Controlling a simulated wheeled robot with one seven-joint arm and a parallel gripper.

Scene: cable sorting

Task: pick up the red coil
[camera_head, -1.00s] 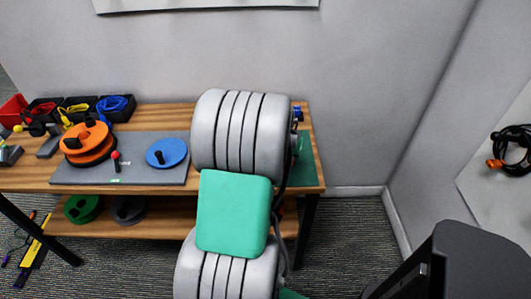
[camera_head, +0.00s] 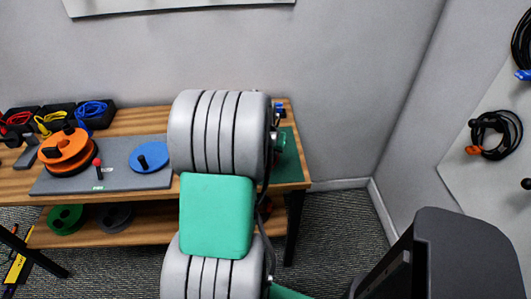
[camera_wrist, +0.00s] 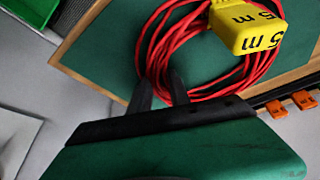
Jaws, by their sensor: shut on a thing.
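The red coil (camera_wrist: 200,65) shows in the wrist view as loops of red cable with a yellow "5 m" tag (camera_wrist: 246,25). Behind it is a green mat (camera_wrist: 115,45) with a wooden edge. My gripper (camera_wrist: 159,85) has its two dark fingers at the near left side of the loops, shut on the coil's strands. I cannot tell whether the coil still touches the mat. In the head view my arm hides the gripper and the coil; only part of the green mat (camera_head: 291,160) shows.
The wooden bench (camera_head: 135,120) holds a grey mat with an orange reel (camera_head: 66,150) and a blue disc (camera_head: 149,156). Black bins of coloured cables stand at its left. A wall panel (camera_head: 480,175) with hung cables is at the right. Floor between bench and panel is clear.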

